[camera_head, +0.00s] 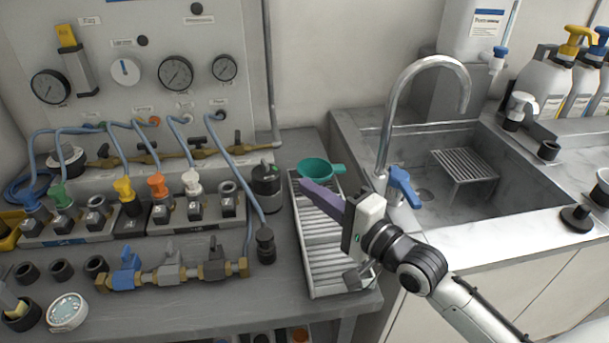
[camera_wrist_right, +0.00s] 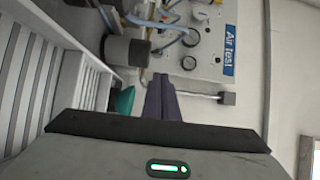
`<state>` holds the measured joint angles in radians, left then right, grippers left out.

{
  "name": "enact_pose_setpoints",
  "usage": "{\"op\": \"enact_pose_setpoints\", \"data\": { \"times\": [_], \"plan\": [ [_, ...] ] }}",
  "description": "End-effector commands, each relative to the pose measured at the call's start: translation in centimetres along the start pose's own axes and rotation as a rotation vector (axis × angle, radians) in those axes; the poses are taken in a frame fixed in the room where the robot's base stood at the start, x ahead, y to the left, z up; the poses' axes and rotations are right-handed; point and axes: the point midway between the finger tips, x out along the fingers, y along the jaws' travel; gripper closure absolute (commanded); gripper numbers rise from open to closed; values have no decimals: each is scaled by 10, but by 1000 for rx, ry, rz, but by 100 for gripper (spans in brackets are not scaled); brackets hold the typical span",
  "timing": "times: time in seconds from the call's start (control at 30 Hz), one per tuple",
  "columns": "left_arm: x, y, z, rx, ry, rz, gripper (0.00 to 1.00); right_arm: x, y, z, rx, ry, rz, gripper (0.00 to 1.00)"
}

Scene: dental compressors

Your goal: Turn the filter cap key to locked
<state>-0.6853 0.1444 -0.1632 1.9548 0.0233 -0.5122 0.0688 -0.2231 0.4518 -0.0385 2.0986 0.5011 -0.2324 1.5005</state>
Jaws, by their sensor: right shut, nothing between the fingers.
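My right gripper (camera_head: 308,184) reaches in from the lower right in the head view, over the white slatted rack (camera_head: 305,272). Its purple fingers are together and empty, pointing left; they also show in the right wrist view (camera_wrist_right: 161,82). A black cylindrical canister with a round cap (camera_head: 267,185) stands left of the fingertips, apart from them. I take it for the filter cap, but its key and any lock marks are too small to read. A dark cylinder (camera_wrist_right: 128,50), apparently the same one, shows left of the fingers in the right wrist view. My left gripper is not in view.
A green scoop (camera_head: 317,168) lies at the rack's far end, close to the fingers. A smaller black fitting (camera_head: 266,245) with a blue hose stands in front of the canister. Valves and a gauge panel (camera_head: 150,60) fill the left. A sink with a tap (camera_head: 390,120) is right.

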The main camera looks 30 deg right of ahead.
Motion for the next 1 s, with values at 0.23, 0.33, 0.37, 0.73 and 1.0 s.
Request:
{"op": "enact_pose_setpoints", "data": {
  "times": [0.23, 0.33, 0.37, 0.73, 1.0],
  "plan": [
    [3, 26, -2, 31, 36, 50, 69, 16, 4, 3, 15, -14, 3, 100],
    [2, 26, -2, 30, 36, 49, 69, 32, 3, 3, 14, -13, 2, 100],
    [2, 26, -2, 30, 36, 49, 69, 37, 4, 3, 15, -13, 3, 100],
    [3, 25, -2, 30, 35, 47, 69, 93, 6, 3, 15, -12, 6, 100],
    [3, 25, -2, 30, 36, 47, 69, 102, 6, 4, 15, -12, 7, 100]
  ]
}}
